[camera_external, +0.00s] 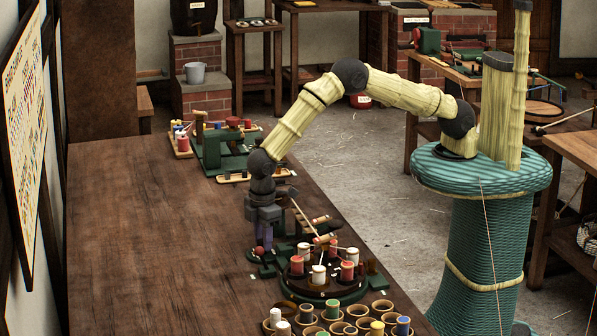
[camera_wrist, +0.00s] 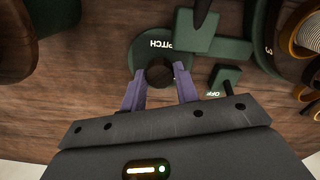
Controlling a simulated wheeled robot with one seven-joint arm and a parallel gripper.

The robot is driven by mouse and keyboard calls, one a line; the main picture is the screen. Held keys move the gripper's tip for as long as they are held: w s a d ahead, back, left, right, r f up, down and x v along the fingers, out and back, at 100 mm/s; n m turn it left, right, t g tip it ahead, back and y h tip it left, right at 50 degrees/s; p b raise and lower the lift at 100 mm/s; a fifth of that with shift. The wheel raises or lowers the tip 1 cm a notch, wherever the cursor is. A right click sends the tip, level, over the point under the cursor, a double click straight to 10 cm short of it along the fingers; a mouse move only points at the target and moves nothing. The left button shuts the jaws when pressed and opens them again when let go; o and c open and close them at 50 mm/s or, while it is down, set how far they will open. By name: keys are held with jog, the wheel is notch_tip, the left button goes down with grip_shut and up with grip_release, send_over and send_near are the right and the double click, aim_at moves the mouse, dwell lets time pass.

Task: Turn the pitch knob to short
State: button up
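The pitch knob is a small dark round knob (camera_wrist: 160,69) on a green disc (camera_wrist: 148,42) lettered "PITCH" in the wrist view. My gripper (camera_wrist: 159,77) has two purple fingers, one on each side of the knob. The fingers stand apart, with a slight gap seeming to show beside the knob; contact is hard to judge. No "short" mark can be read.
A green block (camera_wrist: 222,78) marked "OFF" and a larger green block (camera_wrist: 198,40) lie close right of the knob. Bobbins (camera_external: 347,270) stand on the machine, with a holder of cups (camera_external: 340,327) in front. The bench's left (camera_external: 150,240) is clear.

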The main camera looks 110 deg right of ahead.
jog(key=shift+m, duration=0.4)
jog(key=m, duration=0.4)
jog(key=shift+b, duration=0.4)
jog(key=m, duration=0.4)
jog(key=shift+r, duration=0.1)
jog(key=shift+w, duration=0.1)
jog(key=o, duration=1)
jog(key=shift+c, duration=0.2)
notch_tip(320, 180, up, 17)
jog(key=b, duration=0.1)
jog(key=shift+r+b, duration=0.2)
jog(key=shift+b, duration=0.2)
